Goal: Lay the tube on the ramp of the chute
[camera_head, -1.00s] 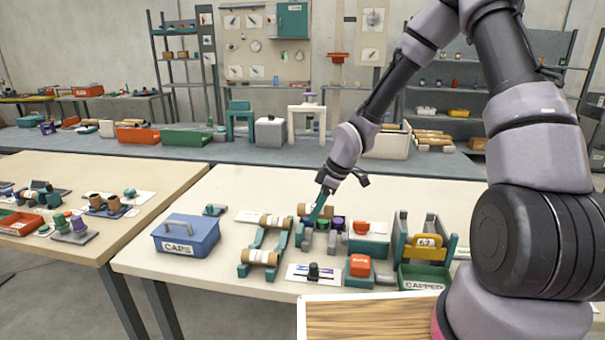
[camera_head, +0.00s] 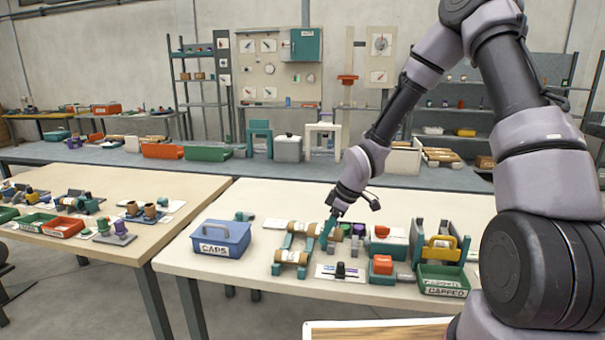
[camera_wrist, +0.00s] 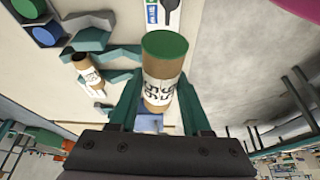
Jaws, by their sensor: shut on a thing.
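My gripper (camera_wrist: 158,100) is shut on a tube (camera_wrist: 160,85) with a green cap on one end and printed label on its side. The teal chute (camera_wrist: 112,58) is beside it in the wrist view, with another brown tube (camera_wrist: 88,75) lying on it. In the head view the chute (camera_head: 278,268) stands on the near table, bearing a lower tube (camera_head: 290,257) and an upper tube (camera_head: 302,228). My gripper (camera_head: 327,234) is just right of the upper tube there. The held tube is hard to make out in the head view. I cannot tell whether it touches the chute.
A blue CAPS box (camera_head: 220,238) stands left of the chute. Purple and green caps (camera_head: 352,229) stand to its right. A card with a black piece (camera_head: 340,272) lies in front, a red-topped block (camera_head: 382,265) and green CAPPED bin (camera_head: 443,279) further right.

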